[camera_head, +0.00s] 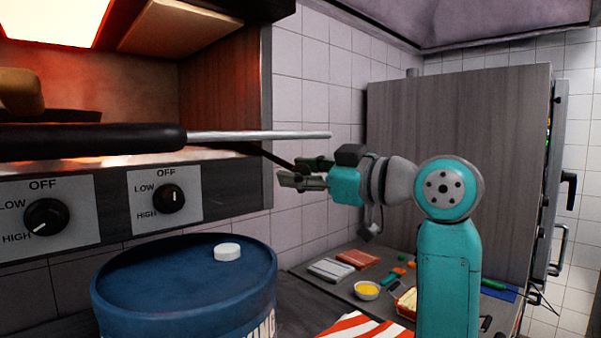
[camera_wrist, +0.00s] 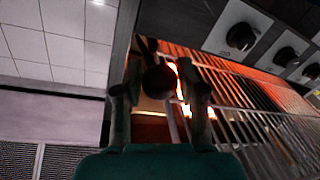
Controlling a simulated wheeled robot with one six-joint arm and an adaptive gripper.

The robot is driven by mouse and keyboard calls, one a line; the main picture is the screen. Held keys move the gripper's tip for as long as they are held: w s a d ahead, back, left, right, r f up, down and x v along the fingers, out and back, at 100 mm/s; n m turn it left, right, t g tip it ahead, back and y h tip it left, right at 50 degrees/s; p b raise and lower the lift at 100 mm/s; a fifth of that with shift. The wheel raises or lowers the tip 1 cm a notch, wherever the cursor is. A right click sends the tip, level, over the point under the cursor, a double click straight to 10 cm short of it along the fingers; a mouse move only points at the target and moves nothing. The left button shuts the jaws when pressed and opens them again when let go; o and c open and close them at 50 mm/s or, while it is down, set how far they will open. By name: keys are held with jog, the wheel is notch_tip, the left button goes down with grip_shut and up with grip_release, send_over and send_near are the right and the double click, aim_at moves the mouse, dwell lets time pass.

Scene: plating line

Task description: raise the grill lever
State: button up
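The grill lever (camera_head: 272,157) is a thin dark rod that slopes down to the right from the grill's front corner. Its end reaches my gripper (camera_head: 293,172) in the head view. In the wrist view a dark round knob (camera_wrist: 159,82) shows between the two fingers of my gripper (camera_wrist: 160,95). The fingers are apart, with a gap visible on each side of the knob. Whether either finger touches it I cannot tell. The grill (camera_head: 228,192) is at the left in the head view, and its glowing bars show in the wrist view (camera_wrist: 245,120).
A black handle (camera_head: 90,138) with a metal rod (camera_head: 260,135) crosses in front of the grill, its tip above my gripper. Two knobs (camera_head: 46,217) (camera_head: 170,198) sit on the front panel. A blue drum (camera_head: 180,270) stands below. The tiled wall (camera_head: 300,90) is behind my gripper.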

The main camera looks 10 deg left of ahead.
grip_shut()
jog(key=shift+s+d+r, duration=0.1)
jog(key=shift+d+r, duration=0.05)
jog(key=shift+r, duration=0.75)
jog(key=shift+s+d+r, duration=0.1)
jog(key=shift+r, duration=0.75)
jog(key=o, duration=0.6)
grip_release()
jog(key=shift+f, duration=0.1)
jog(key=v, duration=1.2)
